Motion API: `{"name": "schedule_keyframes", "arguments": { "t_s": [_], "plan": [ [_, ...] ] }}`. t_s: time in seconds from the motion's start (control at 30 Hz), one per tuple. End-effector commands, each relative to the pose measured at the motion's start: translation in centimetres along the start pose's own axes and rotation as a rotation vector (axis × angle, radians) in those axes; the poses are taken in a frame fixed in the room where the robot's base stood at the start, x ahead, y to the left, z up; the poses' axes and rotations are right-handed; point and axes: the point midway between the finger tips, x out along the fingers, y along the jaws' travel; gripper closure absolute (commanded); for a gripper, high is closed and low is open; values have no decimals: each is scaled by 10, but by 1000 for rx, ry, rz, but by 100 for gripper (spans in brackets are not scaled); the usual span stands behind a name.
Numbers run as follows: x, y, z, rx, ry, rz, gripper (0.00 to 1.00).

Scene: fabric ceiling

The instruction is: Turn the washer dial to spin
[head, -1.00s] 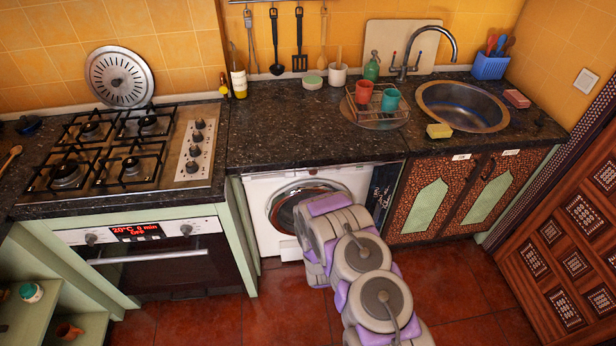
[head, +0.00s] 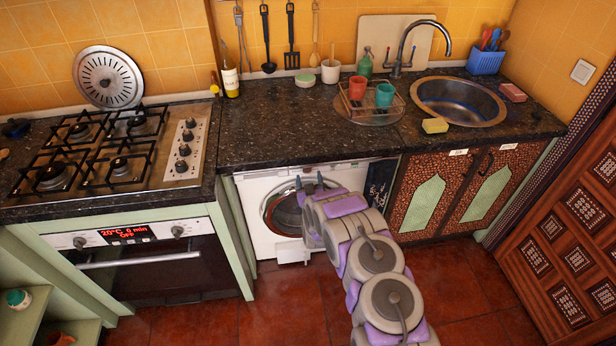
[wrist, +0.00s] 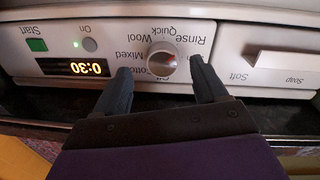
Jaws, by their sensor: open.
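The white washer (head: 252,190) stands under the counter in the head view, its round door partly hidden by my arm. In the wrist view its control panel appears upside down, with a round silver dial (wrist: 162,67). Rinse, Quick, Wool, Mixed and Cotton labels surround the dial. A small reddish mark shows on the dial; I cannot tell which setting it indicates. No spin label is readable. My gripper (wrist: 160,72) is open, with one dark finger on each side of the dial; contact is unclear. It also shows before the panel in the head view (head: 310,183).
The soap drawer (wrist: 268,65) is right. The counter (head: 270,135) overhangs above; an oven (head: 150,255) stands left.

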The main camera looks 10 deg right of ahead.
Motion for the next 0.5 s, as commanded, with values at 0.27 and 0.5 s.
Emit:
{"name": "schedule_keyframes", "arguments": {
  "t_s": [0.27, 0.5],
  "plan": [
    [26, -2, 0, 0, 2, -1, 28],
    [32, -1, -2, -1, 2, -1, 28]
  ]
}}
